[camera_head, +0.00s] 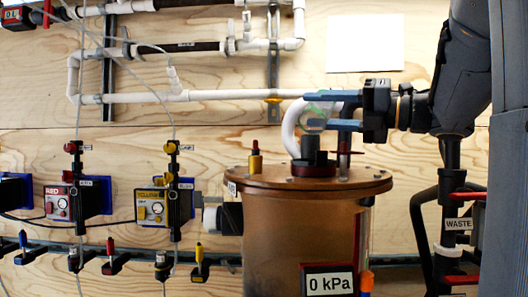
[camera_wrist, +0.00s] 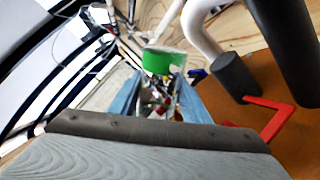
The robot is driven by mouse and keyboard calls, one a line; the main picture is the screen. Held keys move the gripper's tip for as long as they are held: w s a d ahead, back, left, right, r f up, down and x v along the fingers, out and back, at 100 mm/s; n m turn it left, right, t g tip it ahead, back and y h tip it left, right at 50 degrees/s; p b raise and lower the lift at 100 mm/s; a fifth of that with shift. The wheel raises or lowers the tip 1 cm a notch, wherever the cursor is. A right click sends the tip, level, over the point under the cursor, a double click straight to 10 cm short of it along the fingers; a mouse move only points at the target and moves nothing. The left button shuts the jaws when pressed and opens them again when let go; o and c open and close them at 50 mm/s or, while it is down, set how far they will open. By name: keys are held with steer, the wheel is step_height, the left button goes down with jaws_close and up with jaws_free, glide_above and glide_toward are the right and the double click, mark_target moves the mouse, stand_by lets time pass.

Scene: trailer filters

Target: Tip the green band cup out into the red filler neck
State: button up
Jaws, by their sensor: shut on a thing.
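My gripper (camera_head: 335,111) is shut on the green band cup (camera_head: 312,123), a clear cup held between two blue fingers above the brown tank lid. In the wrist view the cup's green band (camera_wrist: 165,62) shows between the fingertips (camera_wrist: 155,98). The cup's contents and exact tilt are hard to make out. Below the cup, a dark fitting with a dark red base (camera_head: 314,170) stands on the lid; it looks like the red filler neck, but I cannot be sure. The cup is apart from it.
The tank (camera_head: 285,235) carries a 0 kPa display (camera_head: 329,284). A white curved pipe (camera_head: 289,132) rises behind the cup, close to the fingers. A yellow fitting with a red top (camera_head: 255,157) stands on the lid's left. Red and yellow boxes are on the wall at left.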

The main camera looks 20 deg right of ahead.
steer(key=p, duration=0.1)
steer(key=r+m+p, duration=0.1)
steer(key=p, duration=0.1)
steer(key=shift+d+r+m, duration=0.1)
steer(key=shift+d+m, duration=0.2)
steer(key=shift+w+d, duration=0.1)
steer(key=shift+w, duration=0.05)
steer(key=shift+f, duration=0.2)
steer(key=shift+r+m+p, duration=0.1)
steer(key=shift+m+p, duration=0.2)
steer(key=shift+w+d+r+m+p, duration=0.1)
steer(key=shift+m+p, duration=0.2)
steer(key=shift+p, duration=0.3)
